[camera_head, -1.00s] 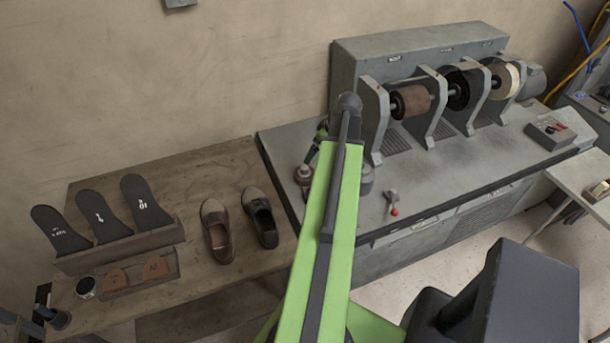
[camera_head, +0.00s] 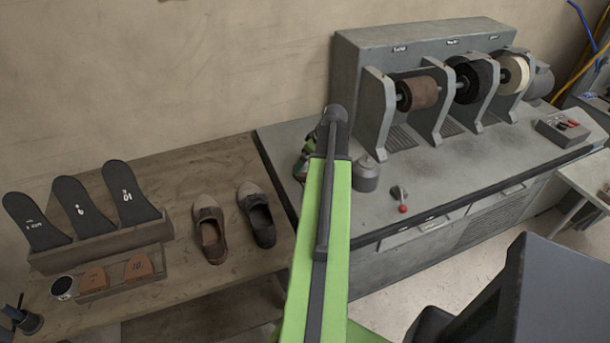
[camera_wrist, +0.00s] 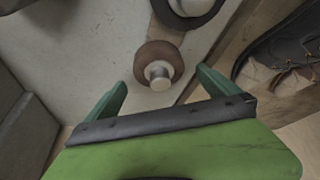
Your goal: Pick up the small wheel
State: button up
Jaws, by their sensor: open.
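In the wrist view, the small wheel (camera_wrist: 157,53) is a brown disc with a pale metal hub at its centre. It stands on the grey bench top near the edge. My gripper (camera_wrist: 160,86) is open, with its two green fingers on either side of the wheel's near part in the picture. I cannot tell whether they touch it or how high they are above the bench. In the head view my gripper (camera_head: 305,165) shows partly behind my arm, over the left end of the bench, and the wheel is hidden there.
Close by is a dark round piece with a pale hub (camera_wrist: 190,8). A grey canister (camera_head: 366,175) and a red-knobbed lever (camera_head: 401,200) are to the right. The grinding machine (camera_head: 425,95) stands behind. A wooden table (camera_head: 185,165) with shoes (camera_head: 210,228) adjoins on the left.

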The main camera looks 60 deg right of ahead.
aim_at(305, 167)
jog(key=b+x, duration=0.4)
jog(key=x, duration=0.1)
jog(key=shift+d+f, duration=0.1)
jog(key=shift+f, duration=0.05)
jog(key=shift+w+r, duration=0.1)
jog(key=shift+r, duration=0.15)
jog(key=c, duration=1.6)
